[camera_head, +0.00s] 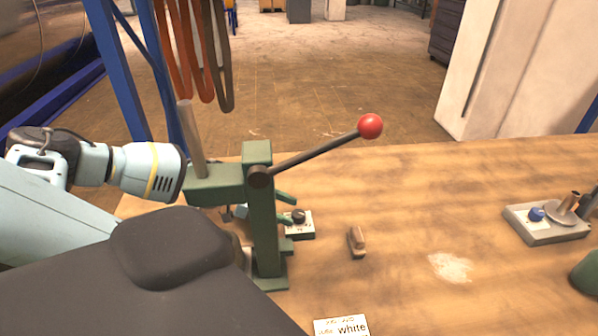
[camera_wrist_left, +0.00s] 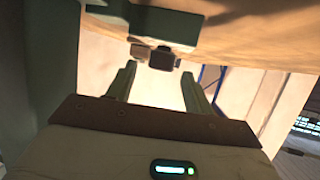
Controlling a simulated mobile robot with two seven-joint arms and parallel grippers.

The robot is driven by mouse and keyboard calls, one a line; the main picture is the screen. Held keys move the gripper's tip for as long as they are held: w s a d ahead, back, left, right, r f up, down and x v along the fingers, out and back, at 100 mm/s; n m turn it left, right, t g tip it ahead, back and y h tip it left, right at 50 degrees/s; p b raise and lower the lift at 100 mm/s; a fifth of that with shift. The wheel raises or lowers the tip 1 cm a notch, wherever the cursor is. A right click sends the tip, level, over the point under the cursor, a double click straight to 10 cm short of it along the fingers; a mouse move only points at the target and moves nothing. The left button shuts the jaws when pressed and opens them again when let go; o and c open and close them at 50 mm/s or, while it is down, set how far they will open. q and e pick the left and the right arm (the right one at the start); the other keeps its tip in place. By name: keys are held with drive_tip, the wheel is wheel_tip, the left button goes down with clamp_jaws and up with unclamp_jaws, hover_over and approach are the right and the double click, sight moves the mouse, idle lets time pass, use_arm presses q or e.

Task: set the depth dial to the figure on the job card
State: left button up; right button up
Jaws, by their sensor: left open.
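The job card (camera_head: 341,327) lies at the front edge of the head view, partly cut off. The word "white" is readable on it; its smaller upper print is not clear to me. A small pale box with a dark knob (camera_head: 298,216), which looks like the depth dial, stands just right of the green press post. Its markings are too small to read. My left gripper (camera_head: 289,208) reaches in behind the post, which hides much of it. It is open and empty. In the left wrist view, a dark knob-like block (camera_wrist_left: 162,58) lies beyond and between the open fingertips (camera_wrist_left: 158,76).
The green press (camera_head: 262,215) has a long lever with a red ball (camera_head: 370,126) rising to the right. A small wooden block (camera_head: 357,242) and a pale powdery patch (camera_head: 450,267) lie on the workbench (camera_head: 420,200).

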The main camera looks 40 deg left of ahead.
sight(295, 213)
use_arm(q)
drive_tip(key=shift+x, duration=2)
drive_tip(key=shift+c, duration=0.2)
drive_tip(key=c, duration=0.9)
